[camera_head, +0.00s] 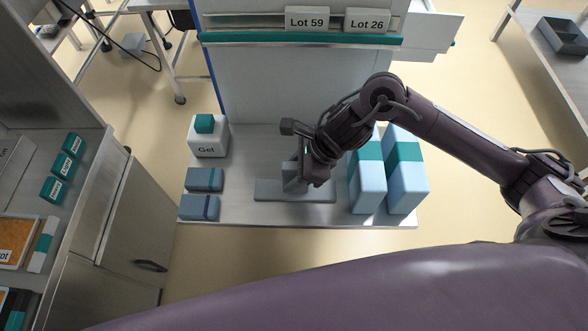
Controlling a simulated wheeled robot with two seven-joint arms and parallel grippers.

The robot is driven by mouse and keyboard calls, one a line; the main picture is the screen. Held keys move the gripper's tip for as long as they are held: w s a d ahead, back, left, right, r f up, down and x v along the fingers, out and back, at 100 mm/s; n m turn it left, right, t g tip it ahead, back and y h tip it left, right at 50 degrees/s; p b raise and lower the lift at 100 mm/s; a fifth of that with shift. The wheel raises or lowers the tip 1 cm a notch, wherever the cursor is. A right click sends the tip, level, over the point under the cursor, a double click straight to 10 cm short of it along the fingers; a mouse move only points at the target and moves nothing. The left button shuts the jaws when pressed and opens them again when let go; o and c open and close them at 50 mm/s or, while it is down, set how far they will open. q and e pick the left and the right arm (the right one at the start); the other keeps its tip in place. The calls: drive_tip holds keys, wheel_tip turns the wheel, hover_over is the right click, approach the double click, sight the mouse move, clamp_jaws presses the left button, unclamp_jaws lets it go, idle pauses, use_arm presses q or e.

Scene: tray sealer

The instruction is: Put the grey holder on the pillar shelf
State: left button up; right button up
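The grey holder (268,191) has a flat base and a short upright part. It is at the middle of a grey shelf (235,214) in front of a pale upright panel. Whether its base touches the shelf is hard to tell. My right gripper (303,176) comes down from the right arm and is at the holder's upright part, overlapping it in this view. The fingertips are partly hidden, so I cannot tell whether they are closed on it. My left gripper is not in view.
A white Gel box (208,140) and two blue-grey boxes (204,180) (199,208) stand on the shelf's left. Two tall blue-and-teal cartons (368,182) (407,180) stand close on the right. Lot 59 (307,19) and Lot 26 (367,20) labels are above.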

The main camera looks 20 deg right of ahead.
drive_tip(key=v, duration=1.2)
drive_tip(key=shift+s, duration=0.1)
idle(0.4)
